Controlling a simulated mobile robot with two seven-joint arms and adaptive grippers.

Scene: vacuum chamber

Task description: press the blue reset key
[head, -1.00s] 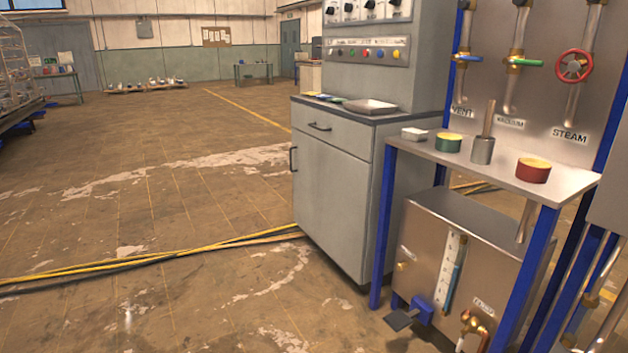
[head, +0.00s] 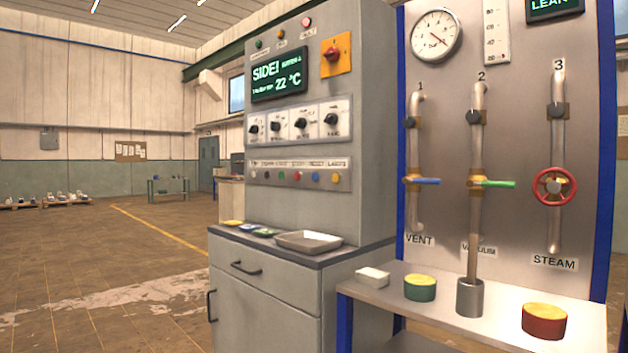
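The blue reset key (head: 315,177) is a small round button on the grey button strip (head: 257,177) of the tall grey control cabinet (head: 350,100). It sits under a label that appears to read RESET, between a red button (head: 297,176) on its left and a yellow button (head: 336,178) on its right. Nothing covers it. Neither of my grippers is in view.
Below the strip, a grey counter (head: 262,295) holds a shallow metal tray (head: 309,241) and small coloured items. At right, a bench (head: 400,302) carries green and red tins under a valve panel (head: 520,110). Open floor (head: 120,300) lies at left.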

